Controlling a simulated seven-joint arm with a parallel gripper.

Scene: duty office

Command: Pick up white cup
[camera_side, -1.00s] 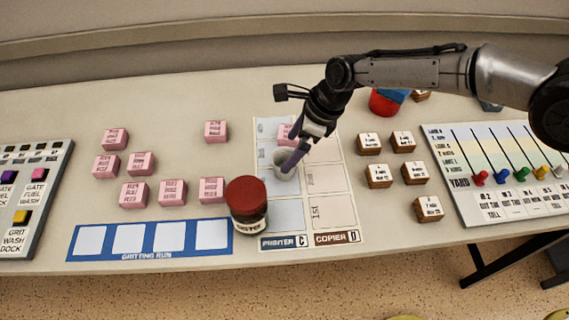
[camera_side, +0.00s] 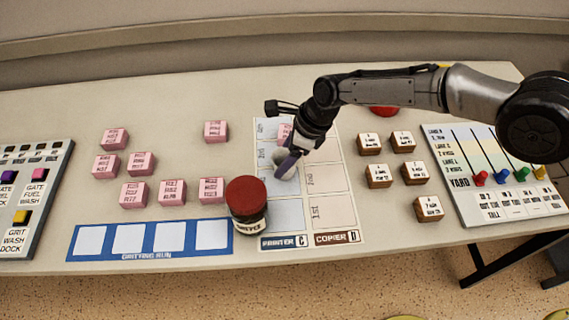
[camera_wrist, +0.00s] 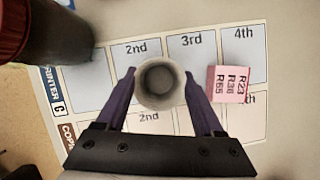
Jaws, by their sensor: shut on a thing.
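The white cup (camera_wrist: 160,84) stands upright and looks empty in the wrist view, seen from above with its round mouth towards the camera. My gripper (camera_wrist: 159,75) has its two purple fingers on opposite sides of the cup, shut on it. In the side view, my gripper (camera_side: 287,165) reaches down over the printer and copier sheet, and its fingers hide much of the cup (camera_side: 279,159). The cup is over the printer column near the 2nd square. Whether its base touches the sheet I cannot tell.
A jar with a dark red lid (camera_side: 246,195) stands close by, left and in front of the cup. A pink block (camera_wrist: 230,84) lies on the sheet behind it. Several pink blocks are at left, several brown-sided blocks (camera_side: 379,176) at right. A blue strip (camera_side: 150,256) lies in front.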

